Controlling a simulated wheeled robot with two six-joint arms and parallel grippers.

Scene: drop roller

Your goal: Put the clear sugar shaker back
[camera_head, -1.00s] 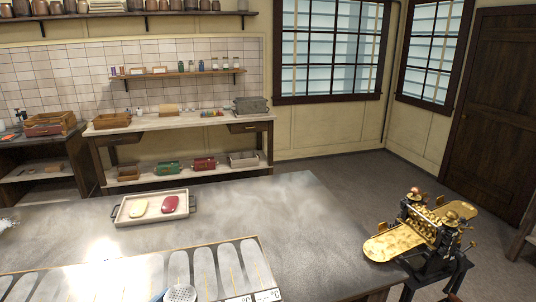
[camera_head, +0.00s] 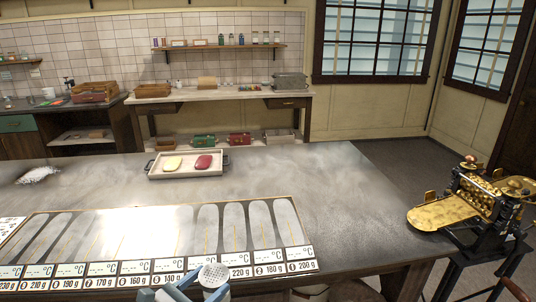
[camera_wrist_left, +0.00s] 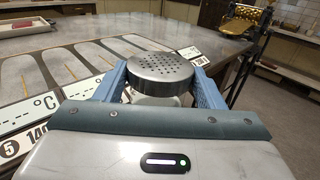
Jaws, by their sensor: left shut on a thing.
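The clear sugar shaker (camera_head: 213,276) has a round, perforated metal lid and shows at the bottom of the head view. In the left wrist view its metal lid (camera_wrist_left: 161,70) sits between two blue fingers, with part of the clear body below; the rest is hidden. My left gripper (camera_wrist_left: 160,84) is shut on the shaker. The shaker looks upright, at the near edge of the chart board on the grey table. In the head view my left gripper (camera_head: 195,284) partly covers the number labels. My right gripper is not in view.
The chart board (camera_head: 50,212) has pale oval shapes and temperature labels. A tray (camera_head: 156,172) with a yellow and a red piece lies behind it. White powder (camera_head: 38,175) lies at left. A brass roller machine (camera_head: 470,205) stands at right. A shelf (camera_head: 219,47) holds small jars and shakers.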

